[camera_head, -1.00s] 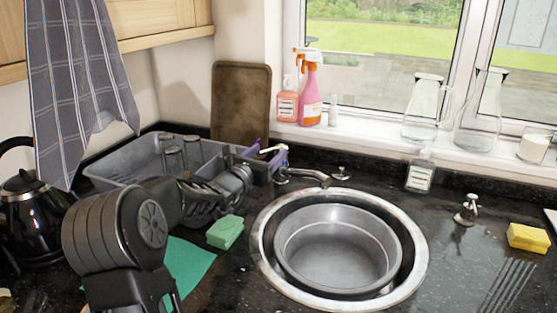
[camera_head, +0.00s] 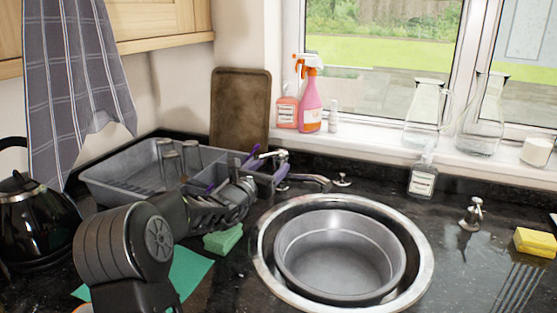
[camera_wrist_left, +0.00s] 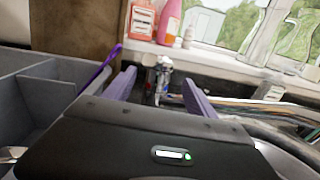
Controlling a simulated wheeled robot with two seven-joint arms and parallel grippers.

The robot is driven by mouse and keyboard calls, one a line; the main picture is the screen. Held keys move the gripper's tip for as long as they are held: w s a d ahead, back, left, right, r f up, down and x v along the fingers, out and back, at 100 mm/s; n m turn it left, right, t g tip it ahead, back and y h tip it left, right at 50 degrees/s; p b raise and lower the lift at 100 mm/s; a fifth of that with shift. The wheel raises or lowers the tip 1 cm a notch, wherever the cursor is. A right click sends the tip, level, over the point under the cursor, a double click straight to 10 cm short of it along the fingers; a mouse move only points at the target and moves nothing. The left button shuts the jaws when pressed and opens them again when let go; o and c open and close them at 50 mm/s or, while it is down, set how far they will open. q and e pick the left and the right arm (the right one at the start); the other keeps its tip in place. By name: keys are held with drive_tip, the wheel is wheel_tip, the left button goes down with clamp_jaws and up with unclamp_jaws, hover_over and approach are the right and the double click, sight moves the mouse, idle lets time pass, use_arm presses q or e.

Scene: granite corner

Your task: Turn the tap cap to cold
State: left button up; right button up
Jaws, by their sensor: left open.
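The chrome tap stands behind the sink; its spout (camera_head: 308,180) points right in the head view. In the left wrist view the upright chrome tap body with its cap (camera_wrist_left: 163,72) shows between the two purple fingers, a little beyond their tips. My left gripper (camera_head: 270,168) is open, beside the tap at the right end of the dish rack; its fingers also show in the left wrist view (camera_wrist_left: 160,84). I see no contact with the cap. The cap's hot or cold mark is too small to read. My right gripper is in no view.
A grey dish rack (camera_head: 110,182) with glasses is left of the tap. A round metal sink (camera_head: 425,262) holds a basin (camera_head: 340,262). Soap and spray bottles (camera_head: 311,105) stand on the sill. A green sponge (camera_head: 223,239) lies in front of the rack.

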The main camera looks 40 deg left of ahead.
sight(277, 161)
use_arm(q)
drive_tip(key=p+x, duration=0.1)
drive_tip(key=x, duration=0.4)
drive_tip(key=shift+w+a, duration=0.1)
drive_tip(key=shift+w, duration=0.2)
drive_tip(key=shift+c, duration=0.6)
clamp_jaws()
